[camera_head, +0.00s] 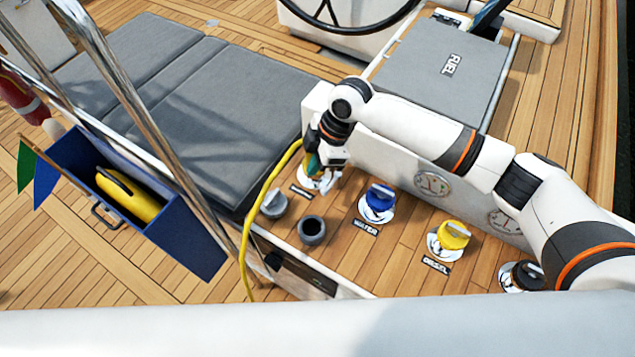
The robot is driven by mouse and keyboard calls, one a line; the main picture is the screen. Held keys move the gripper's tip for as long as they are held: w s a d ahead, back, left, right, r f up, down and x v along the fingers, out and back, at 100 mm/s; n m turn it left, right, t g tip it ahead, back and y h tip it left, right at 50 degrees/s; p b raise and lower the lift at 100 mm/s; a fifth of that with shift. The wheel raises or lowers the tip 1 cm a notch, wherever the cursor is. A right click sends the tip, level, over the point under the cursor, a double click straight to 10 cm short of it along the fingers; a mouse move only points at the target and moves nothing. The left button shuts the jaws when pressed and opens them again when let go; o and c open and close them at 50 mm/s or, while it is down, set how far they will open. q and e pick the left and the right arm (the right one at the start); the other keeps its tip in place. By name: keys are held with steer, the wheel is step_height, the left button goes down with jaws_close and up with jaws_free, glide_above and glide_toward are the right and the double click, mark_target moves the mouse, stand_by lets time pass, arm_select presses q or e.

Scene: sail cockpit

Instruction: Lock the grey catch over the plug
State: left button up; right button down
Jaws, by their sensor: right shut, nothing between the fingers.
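My right gripper (328,160) reaches down from the white arm over the far left filler position on the wooden side deck. It is shut. A yellow cable (268,183) runs up from the deck edge and ends beside the gripper, where a small green part shows against it. The plug and the grey catch are mostly hidden behind the gripper, and I cannot tell whether the catch lies over the plug. A white round plate (318,183) shows just below the gripper. My left gripper is not in view.
Near the gripper stand a grey cap (273,204) and an open dark cup (312,230). Blue (380,197), yellow (455,235) and black (522,275) caps line the deck to the right. A blue box (180,235) hangs at the left, behind steel rails.

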steer(key=w+p+x, duration=0.1)
steer(key=p+x, duration=0.1)
steer(key=x, duration=0.8)
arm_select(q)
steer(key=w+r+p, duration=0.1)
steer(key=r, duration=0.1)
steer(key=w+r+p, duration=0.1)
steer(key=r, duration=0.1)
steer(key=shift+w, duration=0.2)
arm_select(e)
steer(key=d, duration=0.4)
steer(key=shift+w+f, duration=0.1)
steer(key=shift+f, duration=0.15)
steer(key=shift+d, duration=0.2)
